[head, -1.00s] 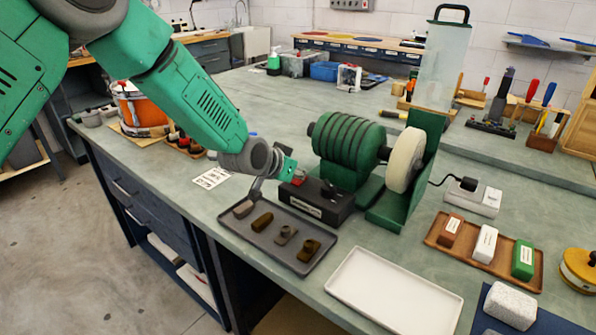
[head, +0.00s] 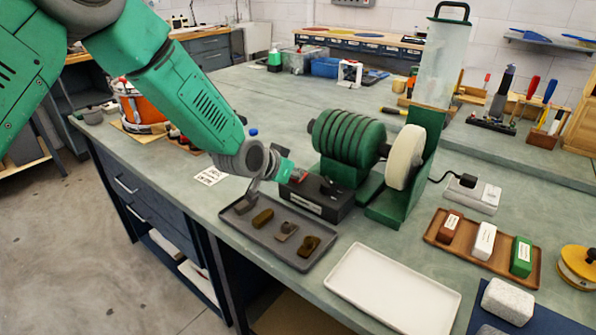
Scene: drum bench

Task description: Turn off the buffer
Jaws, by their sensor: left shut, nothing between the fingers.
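The buffer (head: 348,142) is a green ribbed motor with a pale round wheel (head: 404,158) at its right, on the bench. In front of it sits a dark switch box (head: 318,198) with a pale label and a red part (head: 299,176) at its upper left. My left gripper (head: 260,187) reaches in from the left, its fingers pointing down beside the left end of the switch box, over the back left corner of the grey tray. It is shut and empty. I cannot tell whether it touches the box. My right gripper is out of view.
The grey tray (head: 276,249) holds several small dark parts. A white empty tray (head: 392,291) lies in front. A wooden tray (head: 478,246) with brown, white and green bars lies right, near a power strip (head: 471,196). A green guard (head: 419,190) stands behind the wheel.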

